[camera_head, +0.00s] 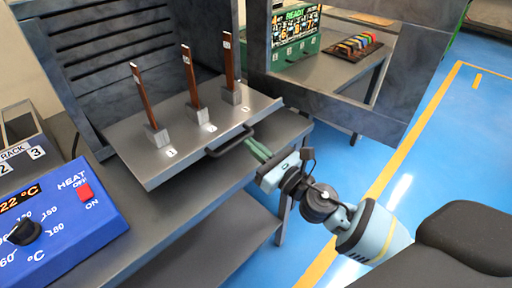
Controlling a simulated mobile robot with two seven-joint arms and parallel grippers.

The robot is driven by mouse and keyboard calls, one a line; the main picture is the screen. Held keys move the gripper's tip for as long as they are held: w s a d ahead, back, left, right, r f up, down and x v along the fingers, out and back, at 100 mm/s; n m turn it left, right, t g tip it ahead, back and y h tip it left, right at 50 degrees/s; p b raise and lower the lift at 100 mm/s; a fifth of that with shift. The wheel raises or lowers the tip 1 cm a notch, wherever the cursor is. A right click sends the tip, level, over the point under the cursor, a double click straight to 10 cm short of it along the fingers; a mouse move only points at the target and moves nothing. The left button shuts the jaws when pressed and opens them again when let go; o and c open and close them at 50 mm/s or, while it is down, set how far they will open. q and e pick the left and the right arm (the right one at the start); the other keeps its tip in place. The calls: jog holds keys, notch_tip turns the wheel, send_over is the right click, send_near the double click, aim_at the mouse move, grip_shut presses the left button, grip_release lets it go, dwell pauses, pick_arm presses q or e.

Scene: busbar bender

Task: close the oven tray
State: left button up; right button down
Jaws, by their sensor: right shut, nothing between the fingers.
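The oven tray (185,153) is a grey metal plate pulled out of the oven (92,40) toward me. It carries three upright copper-coloured bars in grey blocks, at spots labelled with small white number tags. A black handle (229,142) sits on the tray's front edge. My right gripper (256,150) has its greenish fingers shut at the right end of the handle; I cannot tell whether they touch it. The oven door (384,123) with its window stands open on the right. My left gripper is out of view.
A blue heat control box (62,222) with a dial and red switch stands at the lower left, beside a rack (20,150) with number tags. Through the door window a green machine (297,50) shows on another table. Blue floor lies open to the right.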

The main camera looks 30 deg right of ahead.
aim_at(235, 135)
jog(key=x, duration=0.3)
jog(key=f+x, duration=0.1)
jog(key=x, duration=0.5)
jog(key=shift+w+f, duration=0.15)
jog(key=shift+f, duration=0.25)
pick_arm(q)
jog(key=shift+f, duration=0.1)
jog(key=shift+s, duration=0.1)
pick_arm(e)
jog(key=shift+f, duration=0.1)
